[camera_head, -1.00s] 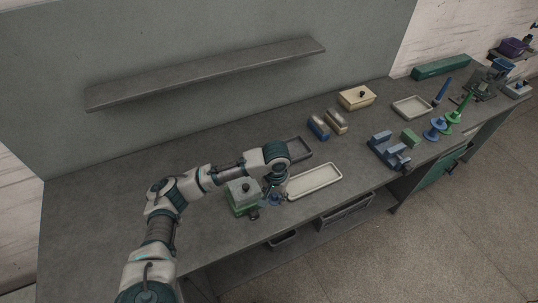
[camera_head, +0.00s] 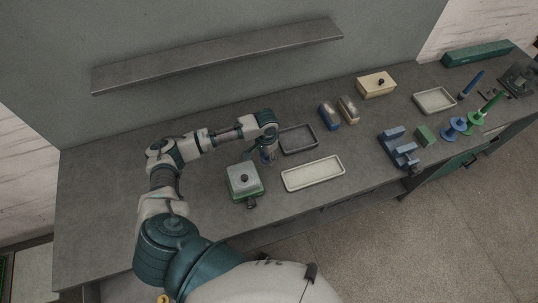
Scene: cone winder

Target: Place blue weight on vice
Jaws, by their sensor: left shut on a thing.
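The blue vice (camera_head: 398,148) stands on the bench at the right, with two raised jaws and a gap between them. A green block (camera_head: 424,136) is beside it. My left gripper (camera_head: 268,153) points down over the bench, left of the dark tray and behind the green-lidded box. It is shut on a small blue thing, which looks like the blue weight (camera_head: 266,158). Most of it is hidden by the fingers, and I cannot tell how high it is above the bench. My right gripper is not in view.
Blue and beige blocks (camera_head: 329,116) and a cream box (camera_head: 376,84) stand behind. Blue and green spindles (camera_head: 453,127) stand right of the vice.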

